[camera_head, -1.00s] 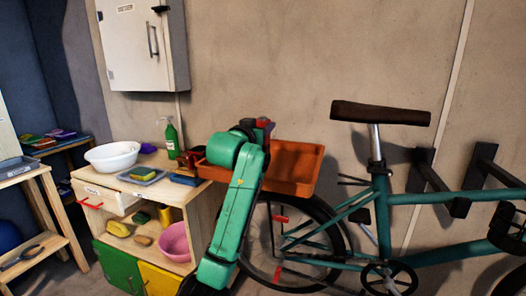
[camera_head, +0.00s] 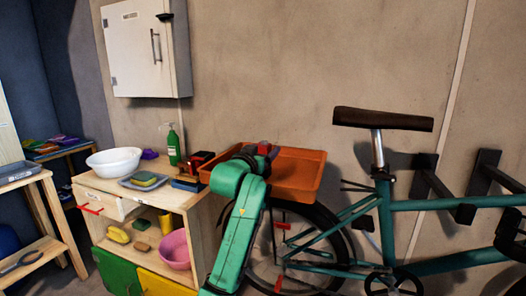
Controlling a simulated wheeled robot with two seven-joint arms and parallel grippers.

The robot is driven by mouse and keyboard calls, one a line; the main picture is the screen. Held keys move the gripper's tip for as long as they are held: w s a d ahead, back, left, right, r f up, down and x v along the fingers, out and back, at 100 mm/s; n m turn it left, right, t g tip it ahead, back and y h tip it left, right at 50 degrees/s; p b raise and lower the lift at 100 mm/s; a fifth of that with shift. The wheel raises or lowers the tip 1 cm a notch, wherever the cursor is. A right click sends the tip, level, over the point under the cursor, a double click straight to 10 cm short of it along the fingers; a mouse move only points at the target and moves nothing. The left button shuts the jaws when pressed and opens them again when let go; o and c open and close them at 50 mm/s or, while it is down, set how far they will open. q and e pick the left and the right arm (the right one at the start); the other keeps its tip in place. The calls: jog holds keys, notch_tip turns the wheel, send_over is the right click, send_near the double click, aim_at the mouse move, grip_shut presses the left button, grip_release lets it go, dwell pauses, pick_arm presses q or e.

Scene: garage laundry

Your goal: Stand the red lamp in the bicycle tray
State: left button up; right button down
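The orange-brown bicycle tray (camera_head: 308,172) sits over the rear wheel of the teal bicycle, against the wall. My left arm reaches up in front of the tray's left part. My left gripper (camera_head: 268,154) is dark and mostly hidden behind my green arm links. It holds the red lamp (camera_head: 264,147), of which only a small red part shows at the gripper, over the left part of the tray. The lamp's lower end is hidden, so I cannot tell whether it touches the tray floor. My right gripper is out of view.
Left of the tray stands a wooden cabinet (camera_head: 196,226) with a white basin (camera_head: 114,161), a green bottle (camera_head: 173,146), a dark red object (camera_head: 200,160) and a sponge tray on top. The bicycle saddle (camera_head: 383,119) rises to the right. The tray's right part is clear.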

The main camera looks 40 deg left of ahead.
pick_arm(q)
jog(key=shift+r, duration=0.15)
jog(key=b+v, duration=0.1)
jog(key=v, duration=1.1)
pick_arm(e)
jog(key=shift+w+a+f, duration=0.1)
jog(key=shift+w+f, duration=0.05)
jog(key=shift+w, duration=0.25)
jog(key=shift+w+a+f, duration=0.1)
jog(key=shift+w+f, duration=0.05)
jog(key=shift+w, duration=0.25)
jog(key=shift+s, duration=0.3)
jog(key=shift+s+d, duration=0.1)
